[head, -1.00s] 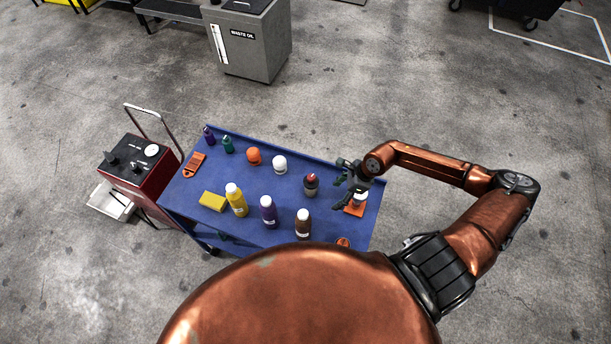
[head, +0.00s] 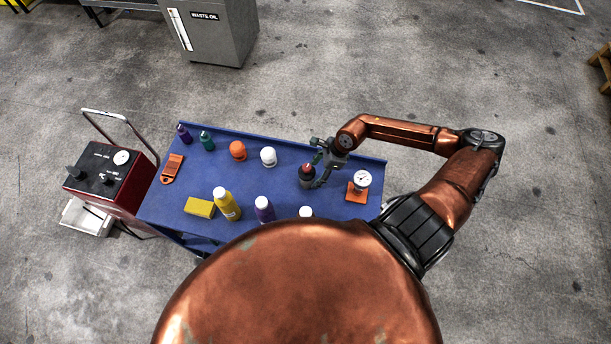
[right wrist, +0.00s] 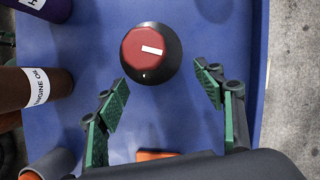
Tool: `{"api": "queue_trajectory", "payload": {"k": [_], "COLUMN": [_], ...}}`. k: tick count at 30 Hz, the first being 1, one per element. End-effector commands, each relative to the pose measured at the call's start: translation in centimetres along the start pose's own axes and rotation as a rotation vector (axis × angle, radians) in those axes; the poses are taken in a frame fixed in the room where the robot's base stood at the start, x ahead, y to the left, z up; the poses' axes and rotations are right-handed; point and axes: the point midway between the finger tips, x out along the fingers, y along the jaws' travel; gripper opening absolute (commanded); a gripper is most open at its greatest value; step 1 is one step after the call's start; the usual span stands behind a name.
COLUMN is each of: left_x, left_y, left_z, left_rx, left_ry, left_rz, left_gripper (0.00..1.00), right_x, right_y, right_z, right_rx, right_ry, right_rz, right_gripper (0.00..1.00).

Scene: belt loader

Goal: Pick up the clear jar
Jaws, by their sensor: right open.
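I cannot make out a clear jar in either view. My right gripper (head: 319,168) is open and empty over the blue cart top (head: 345,165), at a red-topped dark round object (head: 307,171). In the right wrist view this object looks like a red knob (right wrist: 145,48) with a white mark on a black base. It lies just beyond the two open fingertips (right wrist: 160,95), not between them. My left gripper is not in view.
A gauge (head: 362,179) on an orange base stands right of the gripper. White (head: 268,157) and orange (head: 238,151) rounded items stand left. Bottles, including a yellow one (head: 227,204), line the near side, partly hidden by my body. A red machine (head: 110,175) stands left.

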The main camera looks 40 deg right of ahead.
Motion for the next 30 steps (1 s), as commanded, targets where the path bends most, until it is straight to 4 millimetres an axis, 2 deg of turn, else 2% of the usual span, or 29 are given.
{"api": "queue_trajectory", "payload": {"k": [10,15,23,30], "left_x": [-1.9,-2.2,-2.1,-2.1], "left_y": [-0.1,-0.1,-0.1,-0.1], "left_z": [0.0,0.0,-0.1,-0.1], "left_rx": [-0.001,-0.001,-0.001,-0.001], "left_ry": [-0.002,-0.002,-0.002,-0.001], "left_rz": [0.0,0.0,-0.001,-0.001], "left_gripper": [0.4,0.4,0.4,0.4], "right_x": [3.7,5.8,6.2,6.2], "right_y": [0.0,0.0,0.0,0.0], "right_z": [1.2,1.1,1.0,0.9], "right_rx": [-0.002,-0.003,-0.005,-0.005], "right_ry": [-0.003,-0.001,0.001,0.0], "right_rz": [0.003,0.002,0.001,0.001], "right_gripper": [0.62,0.62,0.62,0.47]}}
